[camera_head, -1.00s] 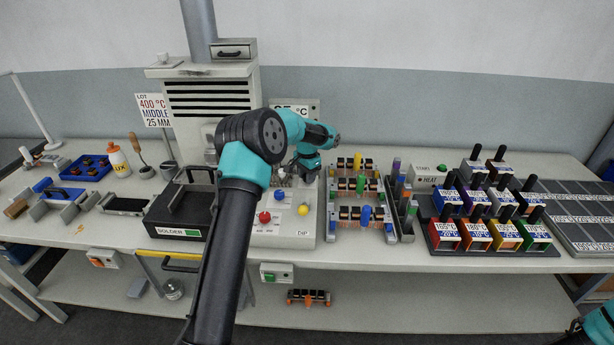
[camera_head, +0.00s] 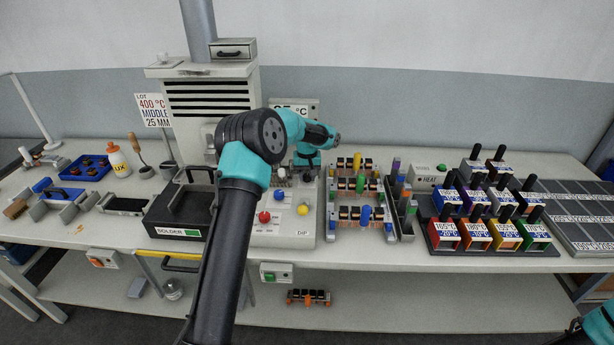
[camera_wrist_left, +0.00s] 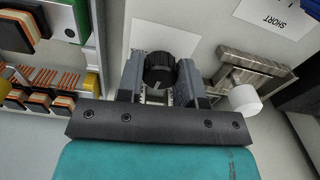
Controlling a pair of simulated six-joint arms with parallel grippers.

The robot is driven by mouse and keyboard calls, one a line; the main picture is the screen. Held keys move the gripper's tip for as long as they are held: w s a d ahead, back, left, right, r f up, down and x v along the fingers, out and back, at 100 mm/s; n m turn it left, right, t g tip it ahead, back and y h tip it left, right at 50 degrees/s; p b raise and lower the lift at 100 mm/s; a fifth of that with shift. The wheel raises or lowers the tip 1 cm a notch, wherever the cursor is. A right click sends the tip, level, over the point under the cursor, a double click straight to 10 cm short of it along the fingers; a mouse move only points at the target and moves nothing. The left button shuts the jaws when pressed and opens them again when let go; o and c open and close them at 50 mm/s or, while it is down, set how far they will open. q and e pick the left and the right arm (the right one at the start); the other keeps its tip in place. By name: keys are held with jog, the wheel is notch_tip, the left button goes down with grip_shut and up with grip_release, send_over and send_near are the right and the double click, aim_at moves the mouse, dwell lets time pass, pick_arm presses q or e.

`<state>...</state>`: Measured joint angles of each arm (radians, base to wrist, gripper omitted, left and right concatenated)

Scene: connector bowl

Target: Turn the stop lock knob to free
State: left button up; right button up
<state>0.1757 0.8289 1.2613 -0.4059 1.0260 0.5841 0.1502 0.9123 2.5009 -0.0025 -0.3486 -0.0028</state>
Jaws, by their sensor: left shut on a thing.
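The stop lock knob (camera_wrist_left: 159,68) is black and ribbed, with a pale pointer mark on its face, in the left wrist view. My left gripper (camera_wrist_left: 159,78) has one grey finger on each side of it and is shut on the knob. In the head view my left gripper (camera_head: 306,178) is small, at the back right of the grey control panel (camera_head: 284,240). There the knob cannot be made out clearly behind the gripper and wrist. The knob's label cannot be read. My right gripper is out of view.
A metal bracket with a white round end (camera_wrist_left: 244,97) stands beside the gripper in the wrist view. A rack with coil parts (camera_head: 360,215) stands close on the right.

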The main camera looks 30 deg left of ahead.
aim_at(307, 176)
pick_arm(q)
jog(key=shift+n, duration=0.5)
jog(key=o, duration=0.9)
jog(key=shift+r, duration=0.1)
notch_tip(307, 176, up, 17)
jog(key=shift+r, duration=0.15)
dwell(0.5)
